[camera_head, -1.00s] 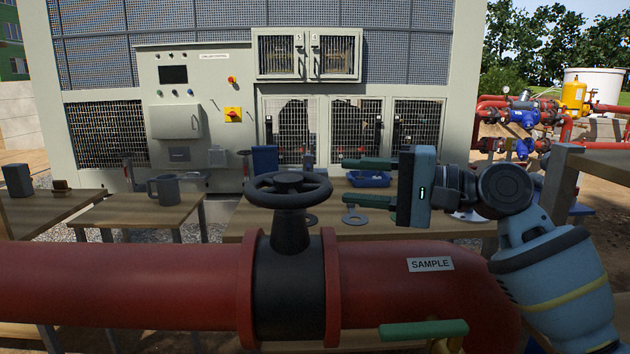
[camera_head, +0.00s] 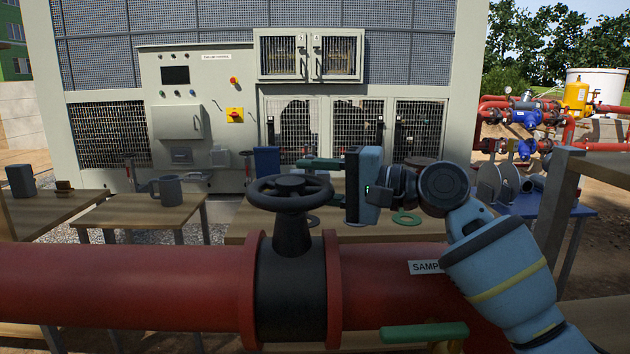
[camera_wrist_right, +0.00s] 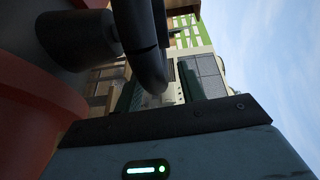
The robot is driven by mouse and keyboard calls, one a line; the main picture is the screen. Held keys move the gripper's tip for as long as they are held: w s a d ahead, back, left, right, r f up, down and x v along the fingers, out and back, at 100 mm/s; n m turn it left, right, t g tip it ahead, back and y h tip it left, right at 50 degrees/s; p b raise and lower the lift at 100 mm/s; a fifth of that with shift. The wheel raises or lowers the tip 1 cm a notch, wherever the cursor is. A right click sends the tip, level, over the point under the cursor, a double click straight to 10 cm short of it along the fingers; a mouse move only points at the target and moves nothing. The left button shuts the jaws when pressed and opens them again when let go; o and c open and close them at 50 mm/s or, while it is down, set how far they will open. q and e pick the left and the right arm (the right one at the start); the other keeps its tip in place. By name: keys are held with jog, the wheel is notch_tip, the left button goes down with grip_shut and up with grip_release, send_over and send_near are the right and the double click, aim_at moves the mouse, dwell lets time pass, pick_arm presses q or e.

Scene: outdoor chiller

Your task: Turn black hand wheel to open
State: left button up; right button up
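The black hand wheel (camera_head: 290,187) sits level on a black valve body (camera_head: 291,290) set in the red pipe. My right gripper (camera_head: 318,180) is at the wheel's right side, reaching in from the right. Its upper green finger shows behind the right part of the rim; the other finger is mostly hidden by the wheel. In the right wrist view the wheel's rim (camera_wrist_right: 140,45) passes between the two fingers (camera_wrist_right: 158,90), which stand apart with gaps beside the rim. My left gripper is not in view.
The red pipe (camera_head: 120,285) runs across the front, with a SAMPLE label partly covered by my right arm. A green handle (camera_head: 424,332) is low in front of it. Wooden tables with a grey mug (camera_head: 172,190) stand behind. A grey chiller panel (camera_head: 195,110) is farther back.

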grip_shut()
jog(key=shift+w+a+r+n+g+p, duration=0.25)
jog(key=shift+n+g+p, duration=0.25)
jog(key=shift+g+p, duration=0.15)
jog(key=shift+a+n+g+y, duration=0.1)
jog(key=shift+n+g+y, duration=0.2)
jog(key=shift+g, duration=0.25)
jog(key=shift+w+a+f+n+g+y, duration=0.1)
jog(key=shift+w+a+n+g+y, duration=0.1)
jog(key=shift+n+g, duration=0.5)
jog(key=shift+w+a+n+g+y, duration=0.15)
jog(key=shift+n+g, duration=0.25)
jog(key=shift+g, duration=0.5)
jog(key=shift+a+g, duration=0.2)
jog(key=shift+g, duration=0.1)
jog(key=shift+n, duration=0.3)
jog(key=shift+g, duration=0.4)
jog(key=shift+o, duration=0.3)
grip_release()
jog(key=shift+a+f, duration=0.1)
